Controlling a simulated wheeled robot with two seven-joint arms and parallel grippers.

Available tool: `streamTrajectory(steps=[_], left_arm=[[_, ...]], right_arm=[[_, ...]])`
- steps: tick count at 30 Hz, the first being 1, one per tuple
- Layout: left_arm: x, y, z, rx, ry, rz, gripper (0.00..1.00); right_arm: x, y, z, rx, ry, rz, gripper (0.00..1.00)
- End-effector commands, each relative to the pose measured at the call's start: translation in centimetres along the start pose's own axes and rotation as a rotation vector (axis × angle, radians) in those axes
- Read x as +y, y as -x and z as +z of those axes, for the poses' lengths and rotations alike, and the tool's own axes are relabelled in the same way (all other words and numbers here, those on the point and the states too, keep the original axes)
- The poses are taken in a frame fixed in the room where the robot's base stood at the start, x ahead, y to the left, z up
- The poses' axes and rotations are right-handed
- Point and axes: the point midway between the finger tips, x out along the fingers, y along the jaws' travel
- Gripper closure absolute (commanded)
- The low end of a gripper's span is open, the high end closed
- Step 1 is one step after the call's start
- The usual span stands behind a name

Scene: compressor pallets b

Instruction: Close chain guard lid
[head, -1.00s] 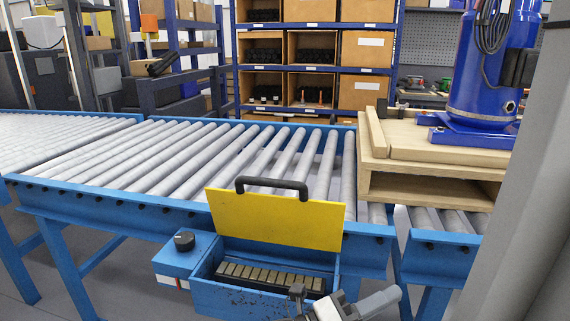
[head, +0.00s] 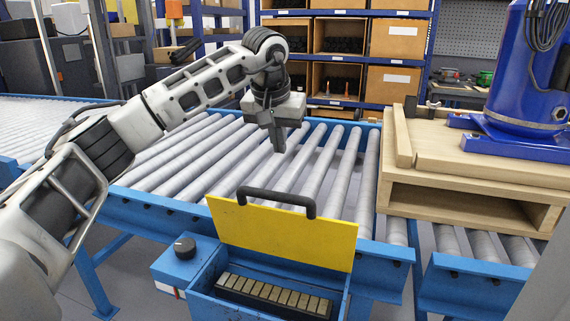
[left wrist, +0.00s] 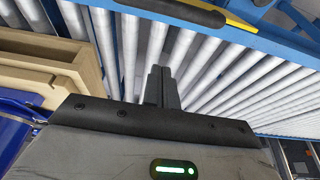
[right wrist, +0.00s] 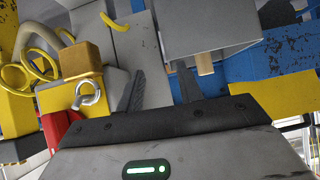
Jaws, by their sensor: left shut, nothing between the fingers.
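The chain guard lid (head: 285,233) is a yellow panel with a black bar handle (head: 277,198) on its top edge. It stands open and upright at the back of the blue guard box (head: 245,308), where a row of chain links shows. My left gripper (head: 278,143) points down over the rollers behind the lid, shut, empty and apart from the handle. In the left wrist view its fingertips (left wrist: 161,72) are together, with the handle (left wrist: 180,10) and the lid's yellow edge (left wrist: 240,23) at the top. My right gripper (right wrist: 157,82) is open, outside the head view.
The roller conveyor (head: 320,165) runs behind the lid. A wooden pallet (head: 470,168) bearing a blue compressor (head: 530,75) stands at right. A black knob (head: 184,247) sits on a blue housing left of the box. An eye bolt (right wrist: 88,95) and yellow hoses show in the right wrist view.

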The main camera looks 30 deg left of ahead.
Motion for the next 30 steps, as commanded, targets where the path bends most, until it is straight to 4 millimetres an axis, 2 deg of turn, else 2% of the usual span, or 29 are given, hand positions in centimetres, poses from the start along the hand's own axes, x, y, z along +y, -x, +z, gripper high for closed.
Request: streamTrajectory(steps=[14,22,30], left_arm=[[0.2,-9.6,0.2,-0.007,-0.001,0.003,1.00],[0.1,-8.3,3.1,-0.001,-0.002,0.004,1.00],[0.2,-8.1,4.0,-0.002,0.000,0.005,1.00]], right_arm=[[-0.1,0.7,-0.3,-0.006,-0.004,0.002,0.64],[-0.2,1.0,-0.3,-0.015,-0.014,0.006,0.64],[0.0,0.8,-0.2,-0.018,-0.012,0.010,0.64]])
